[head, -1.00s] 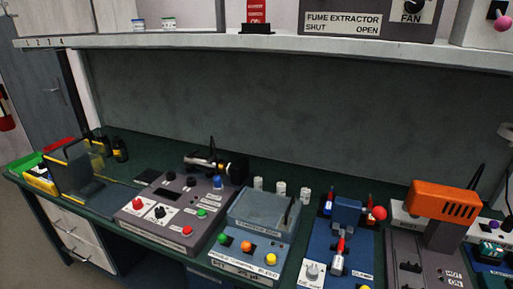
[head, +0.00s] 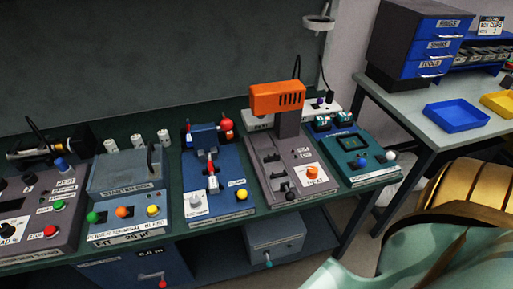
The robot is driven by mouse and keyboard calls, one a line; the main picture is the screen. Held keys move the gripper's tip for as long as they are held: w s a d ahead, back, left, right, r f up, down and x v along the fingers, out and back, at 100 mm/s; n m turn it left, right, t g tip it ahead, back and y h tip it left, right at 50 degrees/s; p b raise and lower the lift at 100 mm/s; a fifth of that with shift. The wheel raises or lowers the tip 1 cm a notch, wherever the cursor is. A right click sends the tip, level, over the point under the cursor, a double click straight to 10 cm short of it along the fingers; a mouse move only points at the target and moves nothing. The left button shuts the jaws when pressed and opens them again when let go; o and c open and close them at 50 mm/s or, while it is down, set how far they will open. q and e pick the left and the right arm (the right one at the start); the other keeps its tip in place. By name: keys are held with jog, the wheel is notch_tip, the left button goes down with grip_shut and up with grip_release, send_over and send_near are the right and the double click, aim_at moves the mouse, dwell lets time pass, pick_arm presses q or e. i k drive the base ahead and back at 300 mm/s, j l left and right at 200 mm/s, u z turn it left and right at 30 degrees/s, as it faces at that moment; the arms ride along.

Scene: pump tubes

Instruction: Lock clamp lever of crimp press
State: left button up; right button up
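The blue machine (head: 203,210) near the middle of the bench looks like the crimp press. I cannot tell from here whether the lever is locked. Neither of my grippers is in view.
Left of it stands a blue-grey box with coloured buttons (head: 128,222); right of it, a grey machine with an orange head (head: 277,99). A teal unit (head: 352,158) is at the bench's right end. A side table holds a blue tray (head: 456,115).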

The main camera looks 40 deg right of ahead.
aim_at(242, 193)
jog(key=z, duration=1.1)
